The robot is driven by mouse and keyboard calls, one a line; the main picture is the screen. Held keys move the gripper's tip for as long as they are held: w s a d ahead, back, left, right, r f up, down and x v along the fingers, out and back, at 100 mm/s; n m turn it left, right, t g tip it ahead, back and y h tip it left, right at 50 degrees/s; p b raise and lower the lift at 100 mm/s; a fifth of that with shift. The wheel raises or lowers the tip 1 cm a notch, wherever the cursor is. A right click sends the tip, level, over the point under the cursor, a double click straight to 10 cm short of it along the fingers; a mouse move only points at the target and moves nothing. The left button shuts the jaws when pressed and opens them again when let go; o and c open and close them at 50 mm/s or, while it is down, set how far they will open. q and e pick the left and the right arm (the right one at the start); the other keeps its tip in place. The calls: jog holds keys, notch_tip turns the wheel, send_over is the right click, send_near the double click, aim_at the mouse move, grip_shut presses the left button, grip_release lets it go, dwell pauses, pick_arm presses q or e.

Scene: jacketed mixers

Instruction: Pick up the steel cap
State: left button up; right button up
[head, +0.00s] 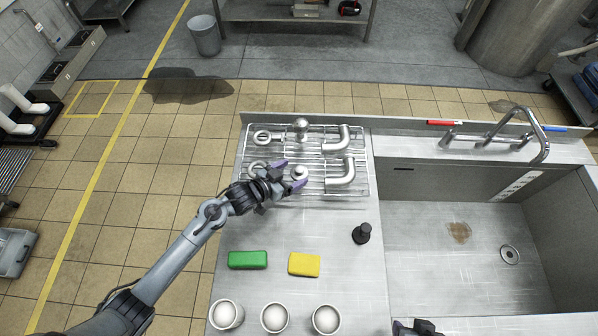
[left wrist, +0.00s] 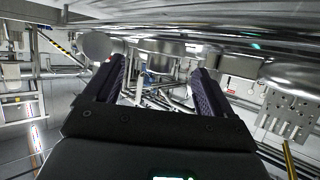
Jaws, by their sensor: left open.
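A small round steel cap (head: 300,172) sits on the wire rack (head: 366,190), in the near row. My left gripper (head: 291,174) is open, with its purple fingertips close around the cap on either side. I cannot tell whether they touch it. In the left wrist view the two fingers (left wrist: 160,85) stand apart, with a shiny metal round part (left wrist: 162,47) beyond and between them. Only a dark piece of my right arm shows at the bottom edge of the head view; its fingers cannot be made out.
The rack also holds a taller knobbed steel fitting (head: 301,128), two ring clamps and two pipe elbows (head: 342,176). A green sponge (head: 248,260), a yellow sponge (head: 304,264) and a black stopper-like piece (head: 362,234) lie nearer.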

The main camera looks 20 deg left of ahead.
aim_at(296, 171)
pick_arm(q)
jog(key=shift+x, duration=1.9)
jog(key=c, duration=1.1)
jog(key=shift+r, duration=0.15)
